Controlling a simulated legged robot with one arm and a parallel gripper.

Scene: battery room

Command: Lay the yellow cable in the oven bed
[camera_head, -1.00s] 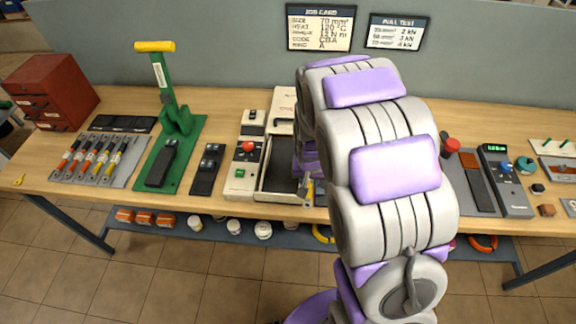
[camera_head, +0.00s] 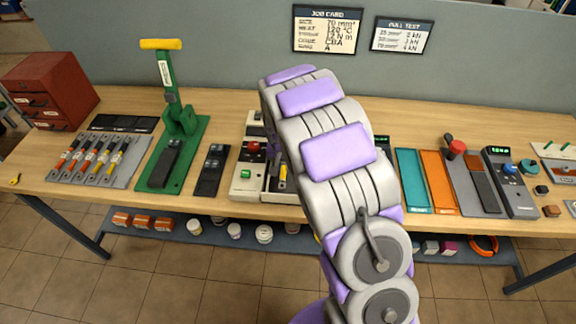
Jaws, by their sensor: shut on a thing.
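A short yellow cable piece (camera_head: 283,172) with a grey end shows in the head view, over or in the oven bed (camera_head: 283,197). My arm covers much of the oven, so I cannot tell whether the cable rests on the bed or hangs above it. The oven's light control panel (camera_head: 246,174), with a red knob and a green button, stands at the left of the bed. My gripper is hidden behind my own arm, and its hold on the cable cannot be seen.
A rack of several coloured cables (camera_head: 145,154) lies at the left, beside a green lever press (camera_head: 181,120) and a dark two-part block (camera_head: 211,170). Teal (camera_head: 412,180) and orange (camera_head: 438,180) strips lie right of my arm. A red drawer cabinet (camera_head: 48,88) stands far left.

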